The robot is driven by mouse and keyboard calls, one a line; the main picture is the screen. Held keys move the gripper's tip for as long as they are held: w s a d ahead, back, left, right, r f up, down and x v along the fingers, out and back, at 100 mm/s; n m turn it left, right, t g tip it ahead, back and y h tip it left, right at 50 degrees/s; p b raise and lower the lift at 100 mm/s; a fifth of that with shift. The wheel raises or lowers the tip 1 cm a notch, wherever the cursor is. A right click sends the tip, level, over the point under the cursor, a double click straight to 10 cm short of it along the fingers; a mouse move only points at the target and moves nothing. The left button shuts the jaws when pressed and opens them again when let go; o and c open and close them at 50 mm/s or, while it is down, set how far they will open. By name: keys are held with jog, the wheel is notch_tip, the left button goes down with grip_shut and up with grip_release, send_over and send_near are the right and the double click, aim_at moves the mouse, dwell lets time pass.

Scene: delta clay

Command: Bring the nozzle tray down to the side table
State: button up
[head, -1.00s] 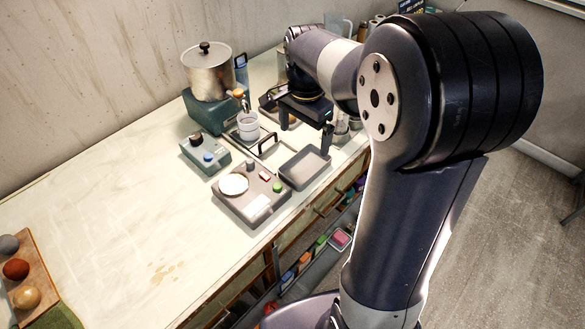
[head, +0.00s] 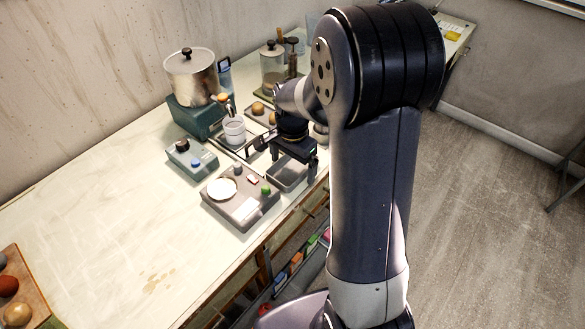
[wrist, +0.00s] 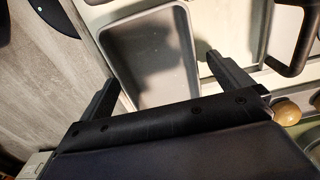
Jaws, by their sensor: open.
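A shallow grey rectangular tray (head: 287,175) lies near the front edge of the workbench (head: 110,215), and it looks empty. Behind it a flat tray with dark handles (head: 262,145) holds a white cup (head: 234,130); I cannot tell which one is the nozzle tray. My gripper (head: 291,162) is open above the grey tray and partly hides it. In the wrist view the grey tray (wrist: 150,60) lies between and beyond the open fingers, with nothing gripped. A dark handle (wrist: 294,45) shows at right. I cannot clearly identify the side table.
A scale-like grey box (head: 240,205) stands just left of the grey tray. A teal control box (head: 190,160), a steel pot (head: 191,78) and a glass jar (head: 272,68) stand behind. Another surface (head: 458,32) shows at far right.

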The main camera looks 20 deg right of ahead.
jog(key=shift+c, duration=0.2)
jog(key=c, duration=1.1)
